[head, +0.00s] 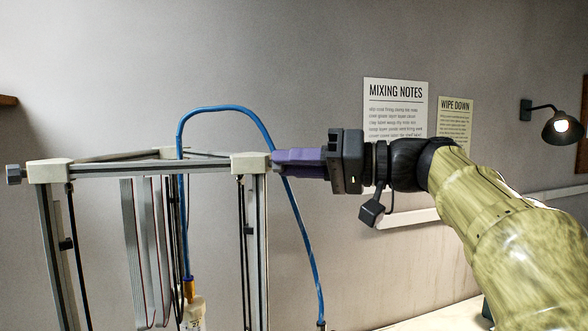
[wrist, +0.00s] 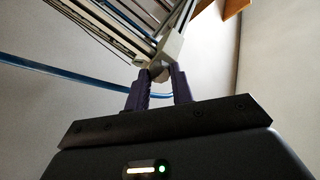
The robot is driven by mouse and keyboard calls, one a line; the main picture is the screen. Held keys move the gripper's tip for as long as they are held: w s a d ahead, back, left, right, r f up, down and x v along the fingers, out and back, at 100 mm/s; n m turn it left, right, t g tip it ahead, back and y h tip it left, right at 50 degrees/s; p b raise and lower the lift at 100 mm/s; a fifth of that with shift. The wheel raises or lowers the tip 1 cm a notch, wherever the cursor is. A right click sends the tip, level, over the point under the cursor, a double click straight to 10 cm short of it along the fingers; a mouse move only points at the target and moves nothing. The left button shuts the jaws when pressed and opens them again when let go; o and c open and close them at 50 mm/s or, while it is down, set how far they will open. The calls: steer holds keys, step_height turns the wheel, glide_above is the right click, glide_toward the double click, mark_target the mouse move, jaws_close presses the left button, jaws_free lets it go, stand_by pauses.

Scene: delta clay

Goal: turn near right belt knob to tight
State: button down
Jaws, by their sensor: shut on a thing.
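The near right belt knob (wrist: 158,74) shows in the wrist view as a small grey piece at the frame corner, between the purple fingers of my gripper (wrist: 159,79). My gripper is shut on it. In the head view my gripper (head: 278,161) reaches in from the right against the pale right corner block (head: 250,163), and its fingers hide the knob. The turn position of the knob cannot be read. Another dark knob (head: 13,174) sticks out from the left corner block (head: 50,171).
A blue tube (head: 228,109) arches over the frame and hangs down behind my fingers. Grey rails and dark belts (head: 240,235) run down below the corner blocks. Paper signs (head: 396,105) and a wall lamp (head: 562,127) are on the back wall.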

steer(key=shift+w+m+p, duration=0.1)
steer(key=shift+m+p, duration=0.55)
steer(key=shift+m, duration=4.05)
steer(key=c, duration=1.2)
jaws_free()
steer(key=shift+d, duration=0.15)
steer(key=b+v, duration=0.3)
steer(key=v, duration=1.4)
steer(key=shift+d, duration=0.15)
